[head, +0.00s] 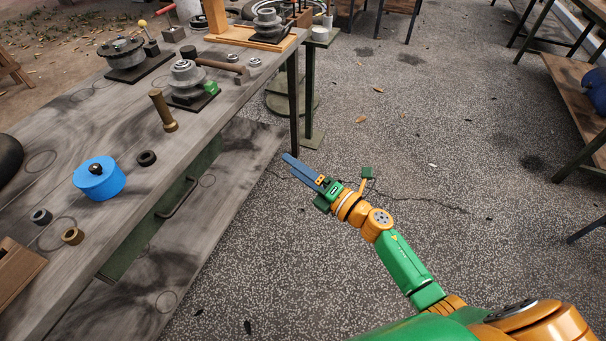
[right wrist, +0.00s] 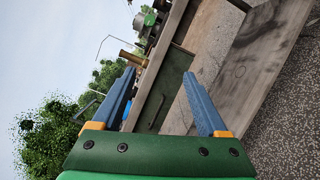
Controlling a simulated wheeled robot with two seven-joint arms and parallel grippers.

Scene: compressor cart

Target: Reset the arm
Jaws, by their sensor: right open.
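My right gripper (head: 290,163) is out over the paved floor, to the right of the workbench (head: 110,222), apart from it. Its two blue fingers point up and left in the head view. In the right wrist view the fingers of this gripper (right wrist: 158,75) stand wide apart with nothing between them. The bench edge and its shelf show beyond them. My right arm reaches in from the lower right, bent at the wrist. My left gripper is not in view.
A green drawer with a handle (head: 179,197) faces the aisle. A wooden shelf unit (head: 577,88) is at right. The floor between is open.

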